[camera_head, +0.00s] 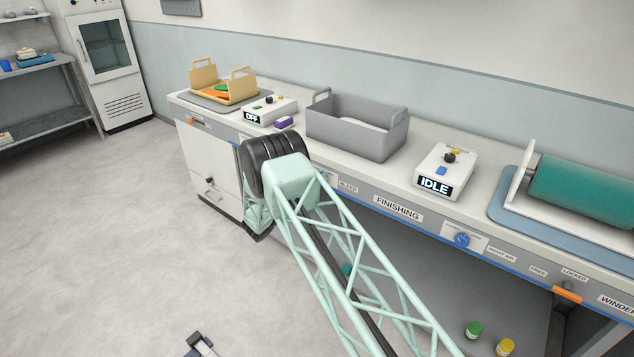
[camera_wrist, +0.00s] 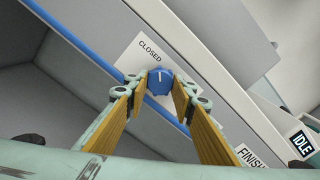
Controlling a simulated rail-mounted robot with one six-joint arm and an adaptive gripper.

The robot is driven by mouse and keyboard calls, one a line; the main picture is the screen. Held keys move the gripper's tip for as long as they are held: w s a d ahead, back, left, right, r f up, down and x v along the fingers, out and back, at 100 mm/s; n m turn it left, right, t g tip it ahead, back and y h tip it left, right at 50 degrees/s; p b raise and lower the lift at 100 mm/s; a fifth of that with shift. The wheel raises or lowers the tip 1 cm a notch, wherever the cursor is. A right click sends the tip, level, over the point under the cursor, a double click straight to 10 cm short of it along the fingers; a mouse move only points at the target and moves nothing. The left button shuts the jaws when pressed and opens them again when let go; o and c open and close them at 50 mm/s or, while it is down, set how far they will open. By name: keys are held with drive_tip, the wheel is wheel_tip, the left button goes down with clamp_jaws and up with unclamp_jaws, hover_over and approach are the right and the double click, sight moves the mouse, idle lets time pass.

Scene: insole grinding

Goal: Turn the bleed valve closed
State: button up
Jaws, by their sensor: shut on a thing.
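The bleed valve is a blue knob (camera_wrist: 159,82) with a short white mark, on a white plate (camera_wrist: 129,58) on the bench front. The word CLOSED is printed on the plate above the knob in the wrist view. The white mark points roughly up the picture, towards the side with that word. My gripper (camera_wrist: 160,93) has its two tan-padded fingers on either side of the knob and is shut on it.
Another blue knob (camera_head: 461,240) sits further right on the front. Open space lies below the bench.

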drive_tip(key=o, duration=0.8)
drive_tip(key=shift+o, duration=0.2)
drive_tip(key=shift+a, duration=0.1)
drive_tip(key=v, duration=1.2)
drive_tip(key=shift+d, duration=0.25)
